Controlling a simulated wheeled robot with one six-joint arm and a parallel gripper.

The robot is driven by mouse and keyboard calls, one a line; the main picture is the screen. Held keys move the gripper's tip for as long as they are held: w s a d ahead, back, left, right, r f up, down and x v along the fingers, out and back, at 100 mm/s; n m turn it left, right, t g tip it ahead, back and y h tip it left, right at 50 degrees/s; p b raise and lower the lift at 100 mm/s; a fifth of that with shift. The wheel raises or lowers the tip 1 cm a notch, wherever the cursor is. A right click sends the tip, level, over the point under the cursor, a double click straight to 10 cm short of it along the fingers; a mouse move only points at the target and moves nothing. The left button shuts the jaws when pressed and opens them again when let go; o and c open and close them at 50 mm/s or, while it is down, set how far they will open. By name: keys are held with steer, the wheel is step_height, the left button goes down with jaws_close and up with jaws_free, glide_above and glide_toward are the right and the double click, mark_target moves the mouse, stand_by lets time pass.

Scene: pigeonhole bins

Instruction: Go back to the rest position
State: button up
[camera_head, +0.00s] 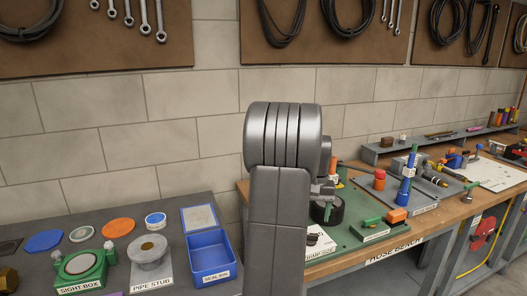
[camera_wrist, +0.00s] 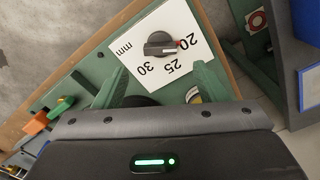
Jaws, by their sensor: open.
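In the wrist view my gripper (camera_wrist: 162,70) is open, its two green fingers spread apart with no object held between their tips. Beyond the tips lies a white card (camera_wrist: 192,62) marked 20, 25, 30 and mm, with a dark knob (camera_wrist: 160,44) on it. A dark round thing (camera_wrist: 140,101) shows partly between the fingers; the gripper body hides the rest. In the head view my grey arm stands upright in the middle and hides most of my gripper. A black round thing (camera_head: 336,209) shows just right of the arm, over the bench's green board (camera_head: 352,234).
The wooden hose bench (camera_head: 410,235) runs right, carrying blue, red and orange fittings. At left a grey table (camera_head: 40,222) holds a blue seal bin (camera_head: 209,262), a pipe stub (camera_head: 150,256) and a green sight box (camera_head: 82,266). A brick wall with tool boards stands behind.

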step_height(320, 180, down, 8)
steer(key=shift+r, duration=0.1)
steer(key=shift+f, duration=0.3)
steer(key=shift+m, duration=0.3)
steer(key=shift+r, duration=0.1)
